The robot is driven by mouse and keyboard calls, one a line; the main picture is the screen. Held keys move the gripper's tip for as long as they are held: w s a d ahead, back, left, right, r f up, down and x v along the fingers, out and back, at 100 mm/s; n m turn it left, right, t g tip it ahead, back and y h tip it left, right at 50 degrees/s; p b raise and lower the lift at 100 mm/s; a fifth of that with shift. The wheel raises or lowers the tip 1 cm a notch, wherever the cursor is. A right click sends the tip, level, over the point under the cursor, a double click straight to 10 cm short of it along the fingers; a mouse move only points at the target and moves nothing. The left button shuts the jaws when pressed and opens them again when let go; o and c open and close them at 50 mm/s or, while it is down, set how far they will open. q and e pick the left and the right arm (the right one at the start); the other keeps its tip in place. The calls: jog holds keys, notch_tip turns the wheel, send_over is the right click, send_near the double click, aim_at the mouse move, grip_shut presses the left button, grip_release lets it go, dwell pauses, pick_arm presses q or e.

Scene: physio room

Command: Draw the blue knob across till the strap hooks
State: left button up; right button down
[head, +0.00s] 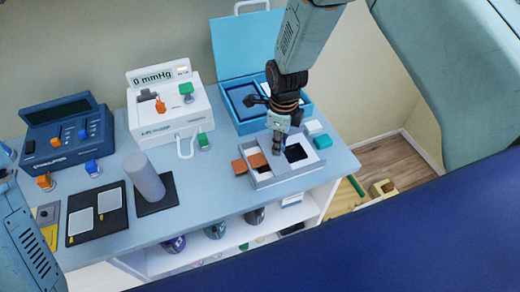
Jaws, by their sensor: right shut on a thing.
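A blue knob-like piece (92,168) stands on the worktop at the left, in front of a dark blue device. A smaller blue knob (82,135) is on that device's face. I cannot tell which one is the task's knob, and I make out no strap. My right gripper (277,146) points down over a grey divided tray (262,183) at the worktop's right, away from both blue pieces. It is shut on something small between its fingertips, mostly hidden. My left arm shows at the left edge, but its gripper is out of view.
A grey cylinder (143,175) stands on a dark plate, beside a black board (97,224) with pale pads. A white pressure unit (168,110) and an open blue case (245,125) stand behind. Orange pieces (240,166) lie at the tray.

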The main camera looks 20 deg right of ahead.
jog(key=d+p, duration=0.2)
jog(key=d, duration=0.8)
jog(key=shift+w, duration=0.15)
jog(key=shift+w+a+r, duration=0.1)
jog(key=c, duration=1.6)
grip_release()
jog(key=shift+c, duration=0.2)
jog(key=o, duration=0.5)
jog(key=shift+d, duration=0.3)
jog(key=shift+c, duration=0.2)
